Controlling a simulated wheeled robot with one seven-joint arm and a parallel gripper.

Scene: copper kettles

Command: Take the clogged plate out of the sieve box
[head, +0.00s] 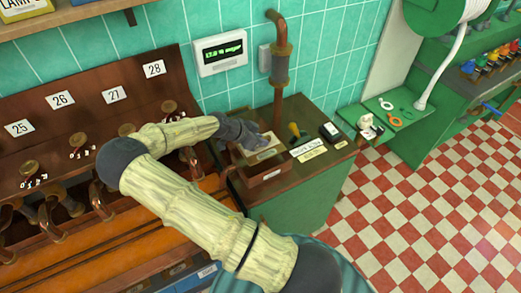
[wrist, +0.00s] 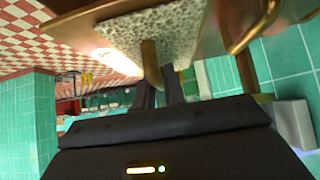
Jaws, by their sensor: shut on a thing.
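The sieve box (head: 268,175) is a reddish-brown box on the green cabinet beside the wall in the head view. My gripper (head: 260,140) is dark and reaches over its top from the left. A pale slab (head: 259,155) shows at the box top just under the fingers. In the wrist view my gripper (wrist: 160,94) is shut on the brass handle (wrist: 150,62) of a grey speckled plate (wrist: 174,28), the clogged plate. Brown wood shows around the plate. I cannot tell whether the plate is seated in the box or lifted a little.
A copper pipe (head: 278,95) rises behind the box and shows close by in the wrist view (wrist: 262,22). Checkered floor (head: 420,220) lies open at right.

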